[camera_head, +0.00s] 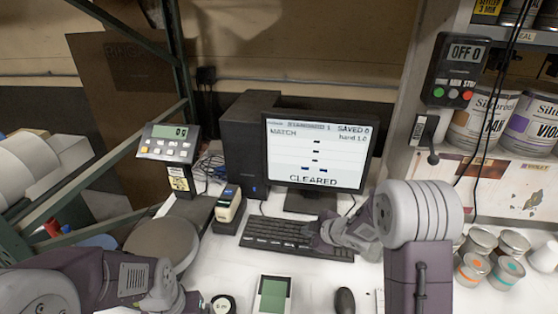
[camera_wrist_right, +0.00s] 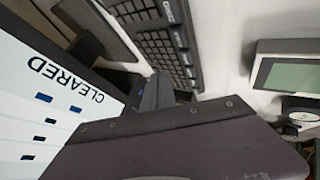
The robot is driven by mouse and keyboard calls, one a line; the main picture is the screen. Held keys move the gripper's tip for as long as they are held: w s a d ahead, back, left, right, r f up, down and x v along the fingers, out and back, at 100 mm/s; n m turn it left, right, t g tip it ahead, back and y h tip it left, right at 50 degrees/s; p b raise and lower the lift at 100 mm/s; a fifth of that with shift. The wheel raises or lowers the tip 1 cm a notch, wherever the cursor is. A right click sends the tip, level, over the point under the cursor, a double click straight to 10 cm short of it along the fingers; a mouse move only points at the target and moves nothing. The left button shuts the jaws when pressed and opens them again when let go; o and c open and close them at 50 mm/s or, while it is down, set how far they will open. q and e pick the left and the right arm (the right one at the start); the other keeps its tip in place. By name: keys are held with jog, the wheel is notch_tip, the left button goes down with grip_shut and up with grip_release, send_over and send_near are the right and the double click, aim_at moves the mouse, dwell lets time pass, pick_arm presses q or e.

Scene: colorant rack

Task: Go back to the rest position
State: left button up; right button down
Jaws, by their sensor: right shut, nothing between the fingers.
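My right gripper (camera_head: 320,234) is over the right part of the black keyboard (camera_head: 270,232), in front of the monitor (camera_head: 318,150). Its fingers are shut with nothing between them. In the right wrist view its dark fingers (camera_wrist_right: 158,92) point between the screen and the keyboard (camera_wrist_right: 158,38). I cannot tell whether they touch the keys. The screen reads "MATCH", "SAVED 0" and "CLEARED". My left gripper (camera_head: 178,300) is low at the left, by the front edge of the picture. Its fingers are too unclear to tell open from shut.
A scale with a round plate (camera_head: 162,246) and a display (camera_head: 169,142) stands at the left. A handheld device (camera_head: 228,205) sits left of the keyboard. A green-screened device (camera_head: 272,295) and a mouse (camera_head: 345,300) lie in front. Several small cans (camera_head: 472,269) stand at the right.

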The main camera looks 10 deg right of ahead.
notch_tip(320, 180, up, 7)
jog(key=s+m+t+h, duration=0.1)
jog(key=s+m+h, duration=0.1)
jog(key=s+m, duration=0.1)
jog(key=s+f+m+g, duration=0.2)
jog(key=s+m, duration=0.2)
jog(key=s, duration=0.3)
jog(key=s+d+f+m+g+h, duration=0.1)
jog(key=s+f+m+g, duration=0.2)
jog(key=s, duration=0.4)
jog(key=s+d+f+m+g, duration=0.1)
jog(key=s+f+m+g, duration=0.1)
jog(key=s, duration=0.5)
jog(key=m+g, duration=0.1)
jog(key=m, duration=0.1)
jog(key=shift+s+d+f+m+h, duration=0.2)
jog(key=shift+d+m+h, duration=0.1)
jog(key=shift+h, duration=0.1)
